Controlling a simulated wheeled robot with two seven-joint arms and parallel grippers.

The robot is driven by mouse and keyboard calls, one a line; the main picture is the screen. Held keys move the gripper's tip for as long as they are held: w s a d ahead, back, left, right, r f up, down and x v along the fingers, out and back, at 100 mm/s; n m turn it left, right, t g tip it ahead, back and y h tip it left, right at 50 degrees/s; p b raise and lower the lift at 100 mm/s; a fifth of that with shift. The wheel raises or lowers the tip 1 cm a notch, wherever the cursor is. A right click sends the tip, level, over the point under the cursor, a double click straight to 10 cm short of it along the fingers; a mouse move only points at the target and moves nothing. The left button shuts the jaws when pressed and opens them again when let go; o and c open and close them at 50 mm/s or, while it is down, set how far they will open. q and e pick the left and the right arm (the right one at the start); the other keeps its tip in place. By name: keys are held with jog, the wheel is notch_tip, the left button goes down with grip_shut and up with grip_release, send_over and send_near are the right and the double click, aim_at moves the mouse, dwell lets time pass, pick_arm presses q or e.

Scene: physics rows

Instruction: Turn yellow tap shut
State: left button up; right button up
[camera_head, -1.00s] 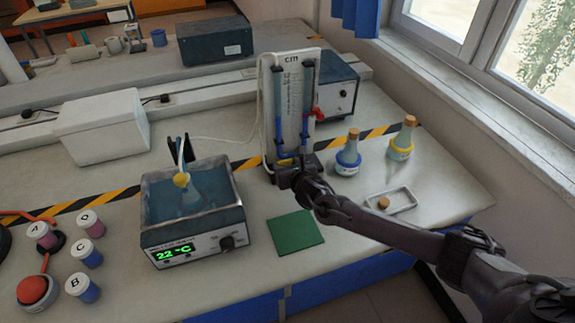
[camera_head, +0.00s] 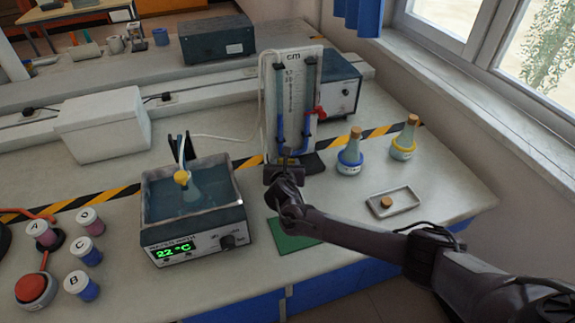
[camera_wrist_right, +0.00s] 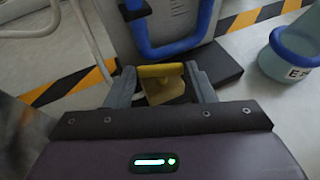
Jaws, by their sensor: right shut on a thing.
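The yellow tap (camera_wrist_right: 160,71) is at the foot of the manometer board (camera_head: 296,95), below the blue U-shaped tube. In the right wrist view its yellow bar lies nearly level across the picture. My right gripper (camera_wrist_right: 161,86) is shut on the yellow tap, with one grey finger on each side of it. In the head view my right gripper (camera_head: 286,165) is in front of the board's base and hides most of the tap. My left gripper is not in view.
A water bath (camera_head: 193,215) reading 22 °C stands left of my gripper. Right of the board are a blue-ringed flask (camera_head: 350,155), a yellow-ringed flask (camera_head: 404,140) and a small tray (camera_head: 407,202). A green mat (camera_head: 290,241) lies under my arm. A red tap (camera_head: 319,113) is on the board's right side.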

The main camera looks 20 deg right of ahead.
jog(key=shift+w+a+m+g+h, duration=0.15)
jog(key=shift+m+g+h, duration=0.25)
jog(key=shift+m+h, duration=0.4)
jog(key=shift+w+a+m+g+h, duration=0.1)
jog(key=shift+a+m+g+h, duration=0.1)
jog(key=shift+m+g+h, duration=0.4)
jog(key=o, duration=1)
jog(key=shift+s, duration=0.15)
jog(key=p+v, duration=0.1)
jog(key=v, duration=0.6)
jog(key=shift+s+a+p, duration=0.2)
jog(key=shift+a+p, duration=0.1)
jog(key=shift+p, duration=0.05)
